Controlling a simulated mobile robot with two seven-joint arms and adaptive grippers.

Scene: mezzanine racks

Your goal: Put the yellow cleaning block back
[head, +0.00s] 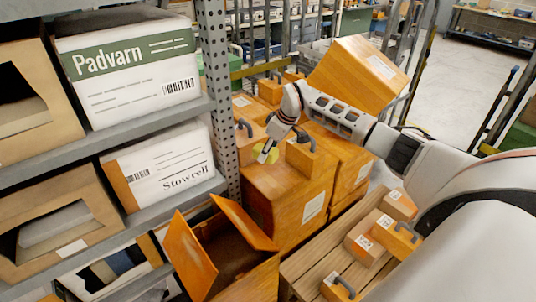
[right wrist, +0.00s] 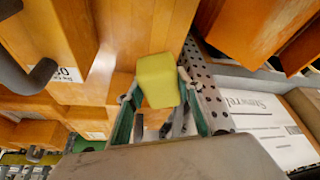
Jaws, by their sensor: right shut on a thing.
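The yellow cleaning block (right wrist: 158,80) is yellow-green and shows between the fingers of my right gripper (right wrist: 157,94) in the right wrist view. In the head view a small part of the block (head: 257,153) shows beside the right gripper (head: 268,150). The gripper is shut on it, in front of the large orange box and close to the perforated rack post. I cannot tell from the head view whether the block touches the box. My left gripper is not in view.
An open orange box (head: 227,246) stands below the gripper, flaps up. A large orange box (head: 292,200) with a handled block (head: 301,157) on top is right of it. The perforated post (head: 217,90) and shelves with white boxes (head: 160,163) are left. A slatted surface (head: 320,268) holds small orange boxes.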

